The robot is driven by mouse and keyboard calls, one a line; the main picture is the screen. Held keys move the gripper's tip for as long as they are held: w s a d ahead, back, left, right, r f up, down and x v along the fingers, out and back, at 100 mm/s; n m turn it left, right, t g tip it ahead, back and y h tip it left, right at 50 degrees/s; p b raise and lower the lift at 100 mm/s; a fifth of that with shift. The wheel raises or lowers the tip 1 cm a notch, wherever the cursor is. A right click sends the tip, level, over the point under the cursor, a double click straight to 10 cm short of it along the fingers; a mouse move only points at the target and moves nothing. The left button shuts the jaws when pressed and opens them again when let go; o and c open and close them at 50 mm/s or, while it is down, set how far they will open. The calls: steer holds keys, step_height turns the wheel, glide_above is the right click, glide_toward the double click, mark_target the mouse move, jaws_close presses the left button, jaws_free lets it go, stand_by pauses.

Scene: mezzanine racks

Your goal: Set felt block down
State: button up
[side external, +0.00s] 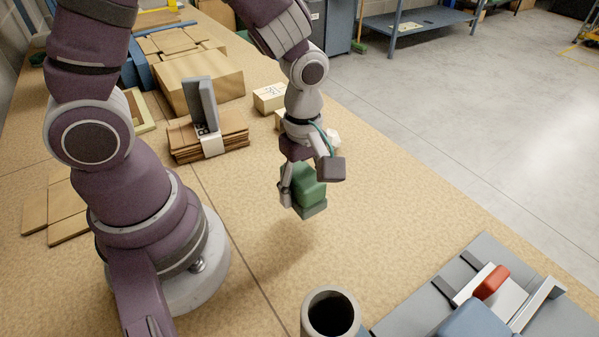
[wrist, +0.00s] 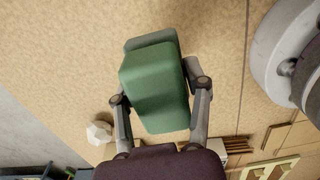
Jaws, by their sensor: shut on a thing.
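The green felt block (side external: 304,184) is held in my gripper (side external: 304,194) above the tan tabletop (side external: 400,215). Its shadow lies on the table below and to the left, so it appears to be off the surface. In the wrist view the felt block (wrist: 155,84) sits between the two fingers of my gripper (wrist: 158,88), which are shut on it. The block looks slightly tilted there. Part of it is hidden behind a finger in the side view.
A grey tube (side external: 331,312) stands at the front. A grey fixture (side external: 470,260) with a red piece (side external: 491,282) is at the lower right. A stack of brown sheets (side external: 210,138) and cardboard boxes (side external: 198,80) lie behind. A white lump (wrist: 99,132) is near my gripper. The table right of the block is clear.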

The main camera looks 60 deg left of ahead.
steer(key=shift+s+a+f, duration=0.2)
steer(key=shift+a, duration=0.25)
glide_above(374, 191)
steer(key=shift+f, duration=2.55)
steer(key=o, duration=1.2)
steer(key=shift+f, duration=0.1)
